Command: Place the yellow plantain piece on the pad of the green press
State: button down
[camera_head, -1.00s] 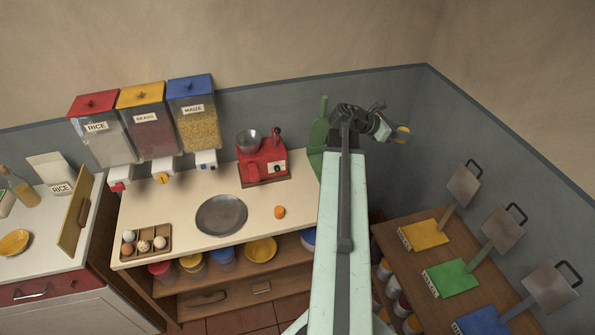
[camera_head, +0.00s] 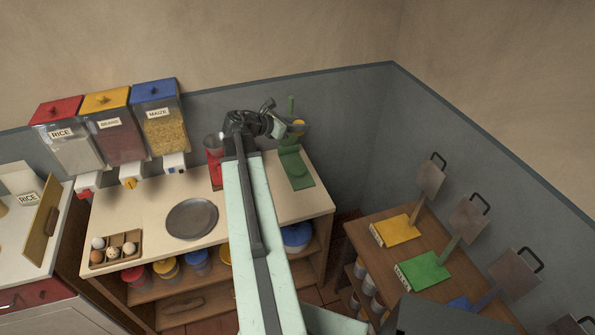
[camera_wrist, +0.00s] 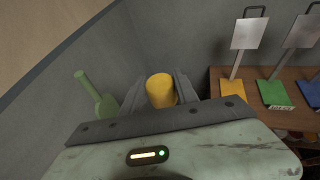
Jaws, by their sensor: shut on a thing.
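The yellow plantain piece (camera_wrist: 160,90) stands between the two fingers of my gripper (camera_wrist: 161,97) in the wrist view. My gripper (camera_head: 290,127) is shut on it and, in the head view, is held up in front of the grey wall, above the back right of the counter. The green press (camera_head: 423,271) is on the wooden side table at the right, between the yellow and blue ones. Its flat green pad is bare, and its grey plate (camera_head: 468,220) is tilted up. The green press also shows at the right of the wrist view (camera_wrist: 273,93), apart from my gripper.
The yellow press (camera_head: 399,229) and blue press (camera_head: 459,303) flank the green one, plates raised. A green paddle-like object (camera_head: 297,172) stands on the counter (camera_head: 150,207) below my gripper. My arm partly hides a red machine (camera_head: 214,167). A grey plate (camera_head: 192,219) lies left.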

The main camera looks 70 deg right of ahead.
jog(key=a+f+b, duration=0.3)
jog(key=f+b, duration=2.1)
jog(key=f, duration=0.1)
send_over(297, 169)
jog(key=shift+s+f+b, duration=0.1)
jog(key=shift+f+b, duration=0.25)
jog(key=shift+f, duration=0.2)
notch_tip(297, 169, down, 4)
jog(key=b, duration=0.4)
jog(key=shift+d, duration=0.15)
jog(key=shift+r, duration=0.2)
jog(key=shift+f, duration=0.15)
jog(key=c, duration=0.9)
grip_release()
